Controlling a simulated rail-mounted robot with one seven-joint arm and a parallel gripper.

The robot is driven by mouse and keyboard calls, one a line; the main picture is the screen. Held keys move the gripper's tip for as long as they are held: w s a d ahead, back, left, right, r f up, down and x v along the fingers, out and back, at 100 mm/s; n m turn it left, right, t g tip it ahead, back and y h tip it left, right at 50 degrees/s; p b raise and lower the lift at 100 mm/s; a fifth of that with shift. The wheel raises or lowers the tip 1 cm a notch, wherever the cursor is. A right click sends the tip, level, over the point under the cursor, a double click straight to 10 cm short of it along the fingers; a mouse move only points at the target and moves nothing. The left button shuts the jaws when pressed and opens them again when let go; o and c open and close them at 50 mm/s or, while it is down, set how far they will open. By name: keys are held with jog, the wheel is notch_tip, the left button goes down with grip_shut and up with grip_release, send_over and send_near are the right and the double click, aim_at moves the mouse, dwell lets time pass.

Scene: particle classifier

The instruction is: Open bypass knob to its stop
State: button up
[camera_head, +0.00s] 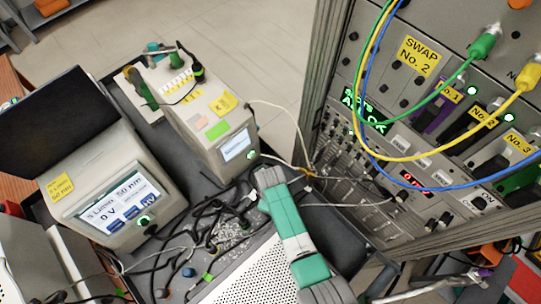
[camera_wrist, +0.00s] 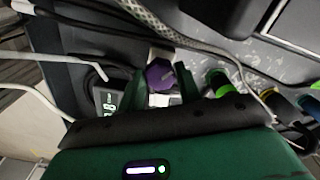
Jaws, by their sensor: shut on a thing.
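A purple faceted knob (camera_wrist: 158,75) stands in the middle of the wrist view, and I take it as the bypass knob. My gripper (camera_wrist: 157,88) has one dark green finger on each side of it and is shut on it. The knob's lower part and any stop or position mark are hidden. In the head view my green and white arm (camera_head: 290,225) reaches over the dark cart among the cables. My fingertips and the purple knob cannot be made out there.
Cables, including a braided hose (camera_wrist: 150,20), pass close to the knob. A green-capped fitting (camera_wrist: 218,82) is just right of it.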

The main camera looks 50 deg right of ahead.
jog(key=n, duration=0.6)
jog(key=shift+d, duration=0.1)
jog(key=shift+n, duration=0.4)
dwell(0.3)
jog(key=o, duration=1)
jog(key=shift+r, duration=0.1)
notch_tip(320, 180, up, 8)
jog(key=shift+f+p, duration=0.15)
jog(key=shift+p, duration=0.75)
